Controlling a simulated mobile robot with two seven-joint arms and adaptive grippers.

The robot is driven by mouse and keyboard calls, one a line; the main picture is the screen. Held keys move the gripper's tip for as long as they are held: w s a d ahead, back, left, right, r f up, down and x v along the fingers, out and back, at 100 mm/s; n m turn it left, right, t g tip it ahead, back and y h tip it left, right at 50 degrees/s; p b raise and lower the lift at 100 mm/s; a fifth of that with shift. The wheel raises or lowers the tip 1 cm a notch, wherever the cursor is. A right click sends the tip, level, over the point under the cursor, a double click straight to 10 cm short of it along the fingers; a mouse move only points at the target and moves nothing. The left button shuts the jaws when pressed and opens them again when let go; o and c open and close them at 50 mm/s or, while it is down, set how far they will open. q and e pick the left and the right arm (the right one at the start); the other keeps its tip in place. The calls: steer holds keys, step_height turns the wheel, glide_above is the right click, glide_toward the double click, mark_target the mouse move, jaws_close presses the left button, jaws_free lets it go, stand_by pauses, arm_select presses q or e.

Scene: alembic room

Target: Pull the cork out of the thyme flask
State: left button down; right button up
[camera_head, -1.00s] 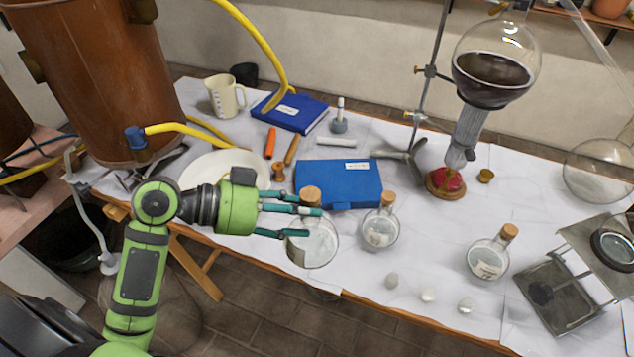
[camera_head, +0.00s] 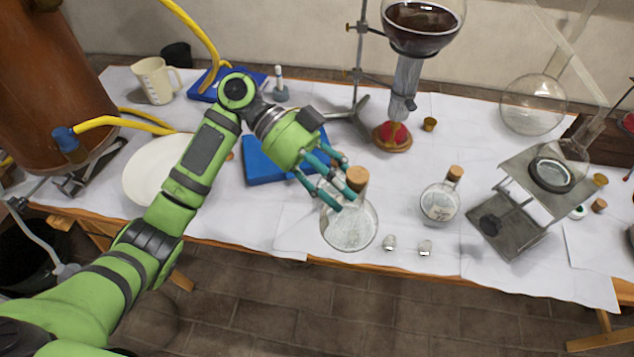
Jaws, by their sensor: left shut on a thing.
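My left gripper (camera_head: 340,188) is shut on the neck of a round glass flask (camera_head: 350,228) with pale contents, just under its cork (camera_head: 357,179). The cork sits in the mouth of this flask. The flask looks held above the front part of the table. I see no readable label on it, so I cannot tell whether it is the thyme flask. Another corked flask (camera_head: 440,203) with a white label stands on the table to the right; its writing is too small to read. The middle flask of the earlier view is hidden or hard to make out behind my gripper. My right gripper is not in view.
Two small pale pieces (camera_head: 425,248) lie near the front table edge. A red burner-like piece (camera_head: 392,136) stands under the dark-filled flask (camera_head: 424,28). A blue box (camera_head: 262,166) lies behind my gripper.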

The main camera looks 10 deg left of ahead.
arm_select(q)
steer(key=shift+d+r+m+g+y, duration=0.1)
steer(key=shift+d+m+g+y, duration=0.2)
steer(key=shift+d+m+g, duration=0.15)
steer(key=shift+a+n, duration=0.1)
steer(key=shift+n, duration=0.15)
steer(key=shift+a+f+n+t+h, duration=0.15)
steer(key=shift+a+n+t+h, duration=0.2)
steer(key=shift+t, duration=0.2)
steer(key=shift+a+f+n+t+h, duration=0.1)
steer(key=shift+n+t+h, duration=0.15)
steer(key=shift+n+t, duration=0.25)
steer(key=s+a+f+n+t+y, duration=0.1)
steer(key=s+a+n+t+y, duration=0.1)
steer(key=a+n+t, duration=1.05)
steer(key=s+d+r+m+g+h, duration=0.1)
steer(key=d+r+m+g, duration=0.4)
steer(key=r, duration=0.5)
steer(key=shift+s+d+r+m+g+h, duration=0.25)
steer(key=shift+s+d+m+g+h, duration=0.15)
steer(key=shift+m+h, duration=0.35)
